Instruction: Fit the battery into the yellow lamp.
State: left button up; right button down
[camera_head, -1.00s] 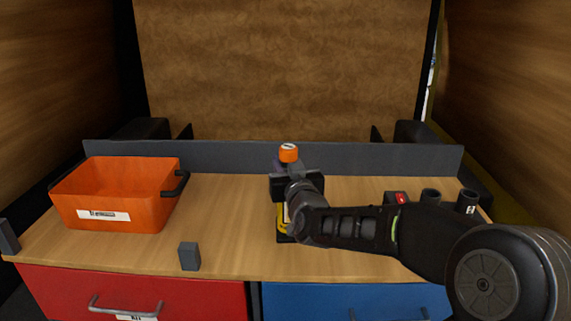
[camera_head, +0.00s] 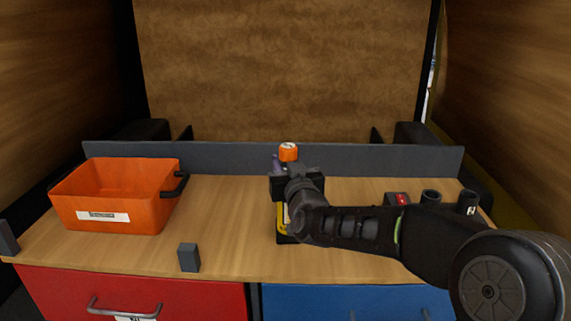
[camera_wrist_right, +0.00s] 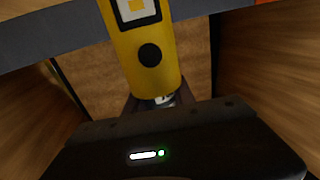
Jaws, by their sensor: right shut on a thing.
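The yellow lamp (camera_head: 282,217) stands upright on the bench, partly hidden by my right wrist and gripper. In the right wrist view the lamp (camera_wrist_right: 143,65) appears upside down, with a black round button and a pale label. My right gripper (camera_head: 285,181) is shut right above the lamp. An orange-capped piece (camera_head: 288,152), which looks like the battery, sticks up above the jaws. A small silvery part (camera_wrist_right: 160,101) shows between the lamp's end and the gripper. I cannot tell how deep the battery sits. My left gripper is out of view.
An orange bin (camera_head: 115,199) stands at the left of the bench. A small grey block (camera_head: 189,257) is near the front edge. A red-marked dark item (camera_head: 398,198) and two dark cylinders (camera_head: 431,197) stand at the right. A grey ledge (camera_head: 400,158) runs along the back.

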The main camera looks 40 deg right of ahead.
jog(key=shift+f+b, duration=0.25)
jog(key=shift+b, duration=0.1)
jog(key=shift+r, duration=0.3)
dwell(0.5)
dwell(0.8)
jog(key=c, duration=1)
grip_release()
jog(key=b+v, duration=0.1)
jog(key=v, duration=0.6)
jog(key=shift+s+a, duration=0.15)
jog(key=shift+s, duration=0.2)
